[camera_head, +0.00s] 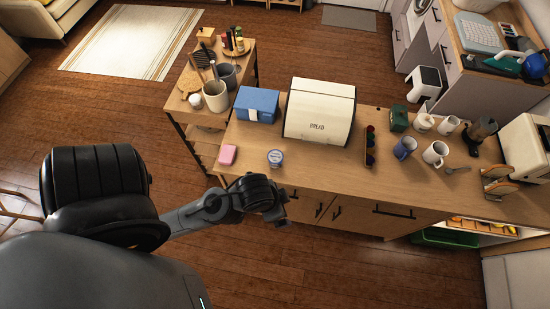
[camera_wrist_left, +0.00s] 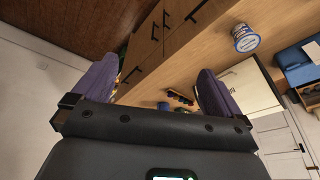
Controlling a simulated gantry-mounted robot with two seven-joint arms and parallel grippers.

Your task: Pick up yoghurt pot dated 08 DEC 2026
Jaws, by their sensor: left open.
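A small white and blue yoghurt pot (camera_head: 275,158) stands upright near the front edge of the wooden counter. It also shows in the left wrist view (camera_wrist_left: 246,38), at the upper right, outside the space between the fingers. Its date is too small to read. My left gripper (camera_head: 282,212) is in front of the counter edge, on the near side of the pot and apart from it. In the left wrist view its purple fingers (camera_wrist_left: 160,85) are spread wide with nothing between them. My right gripper is not in view.
On the counter (camera_head: 322,167), a pink block (camera_head: 227,155) lies left of the pot. A blue box (camera_head: 257,104) and a cream bread bin (camera_head: 320,110) stand behind it. Mugs (camera_head: 405,148) stand farther right. The counter around the pot is clear. Drawers lie below the front edge.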

